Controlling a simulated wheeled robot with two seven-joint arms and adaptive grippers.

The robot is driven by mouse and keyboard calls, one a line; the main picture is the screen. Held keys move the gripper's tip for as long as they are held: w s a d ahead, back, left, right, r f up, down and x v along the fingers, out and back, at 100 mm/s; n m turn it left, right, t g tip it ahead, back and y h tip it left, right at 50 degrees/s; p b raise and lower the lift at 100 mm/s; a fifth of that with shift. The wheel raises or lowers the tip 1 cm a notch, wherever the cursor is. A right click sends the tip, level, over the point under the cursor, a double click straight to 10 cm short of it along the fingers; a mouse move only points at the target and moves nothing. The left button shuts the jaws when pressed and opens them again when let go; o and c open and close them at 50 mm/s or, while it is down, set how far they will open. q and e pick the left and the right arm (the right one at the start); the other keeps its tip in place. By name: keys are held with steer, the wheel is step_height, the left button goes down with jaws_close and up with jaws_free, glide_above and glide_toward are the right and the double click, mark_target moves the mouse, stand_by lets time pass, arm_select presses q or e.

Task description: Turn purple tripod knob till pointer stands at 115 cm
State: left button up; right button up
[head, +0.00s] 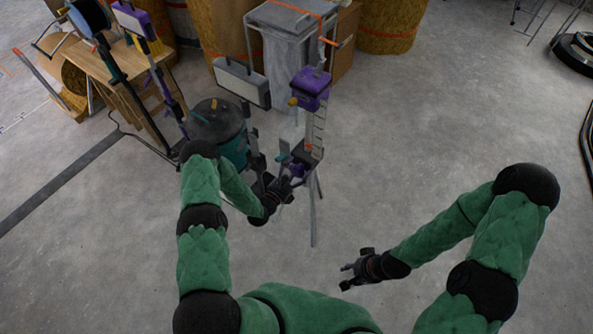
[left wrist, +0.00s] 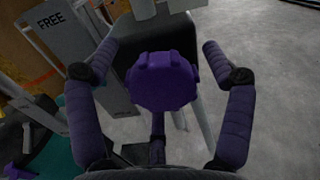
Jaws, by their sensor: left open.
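The purple tripod knob (left wrist: 163,82) sits in the middle of the left wrist view, between the spread fingers of my left gripper (left wrist: 160,75). The fingers stand apart from it on both sides. In the head view my left gripper (head: 277,188) is at the tripod (head: 312,215), close to the purple knob (head: 296,169). A scale strip (head: 319,130) rises on the tripod, with a small orange-red mark (head: 309,147) near its lower end; the numbers are too small to read. A purple head (head: 310,85) tops the tripod. My right gripper (head: 350,275) is open and empty over the floor.
A teal and black drum (head: 222,130) stands left of the tripod, near my left arm. A wooden workbench (head: 125,65) is at the back left.

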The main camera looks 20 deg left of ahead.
arm_select(q)
steer(key=c, duration=1.1)
steer(key=shift+r, duration=0.1)
steer(key=shift+w+m, duration=0.1)
steer(key=shift+m, duration=0.3)
